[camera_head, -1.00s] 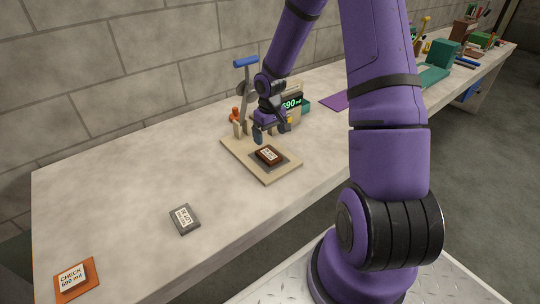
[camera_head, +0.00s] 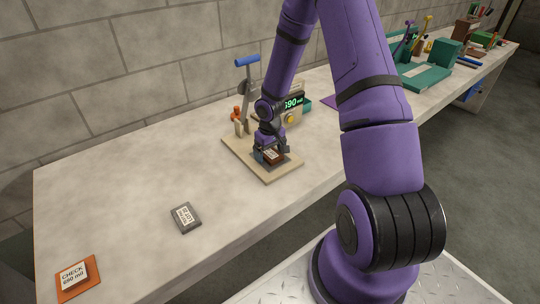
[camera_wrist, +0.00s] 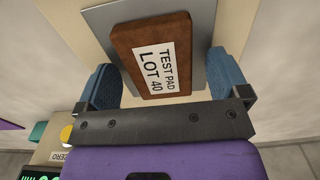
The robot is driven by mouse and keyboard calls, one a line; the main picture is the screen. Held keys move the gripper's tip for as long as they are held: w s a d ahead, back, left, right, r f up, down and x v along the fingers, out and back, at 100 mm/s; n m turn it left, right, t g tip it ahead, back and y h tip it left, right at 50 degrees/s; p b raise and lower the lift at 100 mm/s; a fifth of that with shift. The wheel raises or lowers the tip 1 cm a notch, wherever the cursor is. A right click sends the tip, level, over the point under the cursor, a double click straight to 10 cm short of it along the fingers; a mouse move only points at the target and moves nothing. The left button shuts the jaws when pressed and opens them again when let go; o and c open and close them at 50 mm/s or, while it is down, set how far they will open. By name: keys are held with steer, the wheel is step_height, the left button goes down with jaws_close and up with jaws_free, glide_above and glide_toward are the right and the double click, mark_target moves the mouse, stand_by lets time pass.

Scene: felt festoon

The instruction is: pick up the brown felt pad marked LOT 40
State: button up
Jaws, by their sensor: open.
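The brown felt pad (camera_wrist: 123,45) carries a white label reading TEST PAD LOT 40. It lies on a grey plate (camera_wrist: 208,32) on the tan base board (camera_head: 265,176) of a gauge stand; in the head view the pad (camera_head: 273,157) is partly covered by my gripper (camera_head: 271,153). In the wrist view my open gripper (camera_wrist: 162,62) has one blue finger on each side of the pad. Gaps show between the fingers and the pad's sides. I cannot tell the exact finger height against the pad.
The stand's blue-handled lever (camera_head: 247,62) and a box with a green readout (camera_head: 292,102) rise close behind my gripper. A grey labelled block (camera_head: 185,218) and an orange CHECK tile (camera_head: 78,279) lie to the left. The bench between is clear.

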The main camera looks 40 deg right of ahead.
steer(key=c, duration=1.1)
steer(key=shift+r, duration=0.1)
